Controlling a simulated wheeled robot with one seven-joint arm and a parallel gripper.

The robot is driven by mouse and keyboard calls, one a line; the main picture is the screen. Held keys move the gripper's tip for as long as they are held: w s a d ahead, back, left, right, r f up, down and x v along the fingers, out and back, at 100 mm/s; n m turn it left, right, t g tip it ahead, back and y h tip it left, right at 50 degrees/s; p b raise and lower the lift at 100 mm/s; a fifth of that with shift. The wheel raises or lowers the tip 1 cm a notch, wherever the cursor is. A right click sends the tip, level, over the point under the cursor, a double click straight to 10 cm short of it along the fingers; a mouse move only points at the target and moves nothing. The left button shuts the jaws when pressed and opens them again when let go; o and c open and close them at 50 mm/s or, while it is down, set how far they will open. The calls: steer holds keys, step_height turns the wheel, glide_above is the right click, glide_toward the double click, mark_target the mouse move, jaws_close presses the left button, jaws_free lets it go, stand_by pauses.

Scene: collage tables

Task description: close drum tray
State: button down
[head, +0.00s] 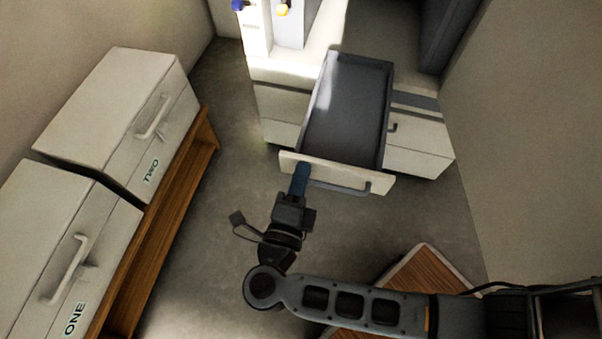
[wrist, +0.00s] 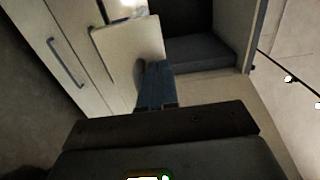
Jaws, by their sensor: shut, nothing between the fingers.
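The drum tray (head: 345,110) is a long dark grey tray pulled well out of the white machine. Its cream front panel (head: 330,176) carries a grey bar handle (head: 350,189) on the right part. My gripper (head: 300,168) is shut and empty, with its blue fingers at the left part of the front panel, left of the handle. The fingertips overlap the panel's upper edge; I cannot tell whether they touch it. In the wrist view the blue fingers (wrist: 155,75) are together beside a pale panel (wrist: 128,55), with dark grey surfaces beyond.
The white machine (head: 282,102) stands at the back, with a blue and a yellow knob on top. Cream drawer boxes marked TWO (head: 110,105) and ONE (head: 50,240) sit on a wooden bench (head: 160,235) at left. A wood-topped piece (head: 432,275) is at lower right. Grey floor is clear between.

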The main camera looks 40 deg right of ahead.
steer(key=shift+d, duration=0.15)
steer(key=b+x, duration=0.2)
steer(key=x, duration=3.7)
steer(key=shift+f, duration=0.15)
steer(key=shift+w+d, duration=0.15)
steer(key=shift+w, duration=0.1)
steer(key=shift+d+r, duration=0.15)
steer(key=shift+r, duration=0.15)
